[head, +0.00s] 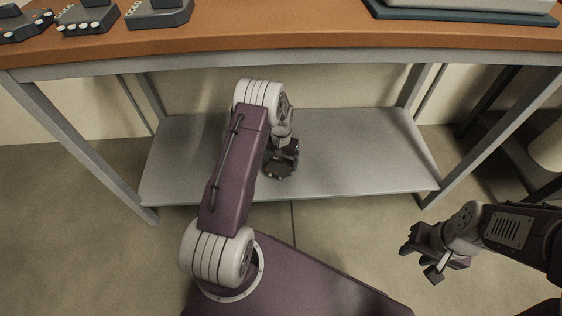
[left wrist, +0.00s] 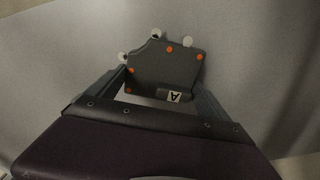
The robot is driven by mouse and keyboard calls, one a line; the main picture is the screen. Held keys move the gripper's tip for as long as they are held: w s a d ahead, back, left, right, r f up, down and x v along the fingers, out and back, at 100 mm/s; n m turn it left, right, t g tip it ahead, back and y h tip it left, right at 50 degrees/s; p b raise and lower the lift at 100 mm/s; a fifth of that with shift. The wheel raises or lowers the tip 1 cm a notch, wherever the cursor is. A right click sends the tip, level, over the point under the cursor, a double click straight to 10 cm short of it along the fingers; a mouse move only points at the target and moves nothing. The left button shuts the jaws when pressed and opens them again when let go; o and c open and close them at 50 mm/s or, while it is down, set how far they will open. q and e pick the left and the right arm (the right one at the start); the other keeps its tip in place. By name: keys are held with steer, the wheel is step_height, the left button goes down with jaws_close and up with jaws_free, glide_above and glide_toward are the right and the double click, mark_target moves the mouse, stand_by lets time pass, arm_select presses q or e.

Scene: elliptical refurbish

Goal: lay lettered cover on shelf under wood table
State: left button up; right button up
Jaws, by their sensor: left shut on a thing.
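The lettered cover (left wrist: 163,68) is a dark grey block with orange dots, pale round knobs and a white label with a black "A". My left gripper (left wrist: 160,92) is shut on it, with one finger on each side. In the head view my left gripper (head: 283,152) is under the wood table (head: 300,28), over the grey shelf (head: 350,150). I cannot tell whether the cover touches the shelf. My right gripper (head: 422,258) is open and empty, in front of the table at the right.
Several dark blocks with pale knobs (head: 88,16) stand on the tabletop at the left. A grey item on a dark base (head: 460,12) is at the top right. Grey metal legs (head: 75,140) frame the shelf. The shelf's right part is bare.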

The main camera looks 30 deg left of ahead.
mark_target(281, 160)
arm_select(q)
steer(key=shift+f+b, duration=0.3)
steer(key=shift+f, duration=0.25)
steer(key=o, duration=1.3)
steer(key=shift+c, duration=0.2)
step_height(281, 160, up, 8)
steer(key=p, duration=0.5)
steer(key=shift+f+p, duration=0.1)
steer(key=shift+p, duration=0.25)
steer(key=shift+f, duration=0.15)
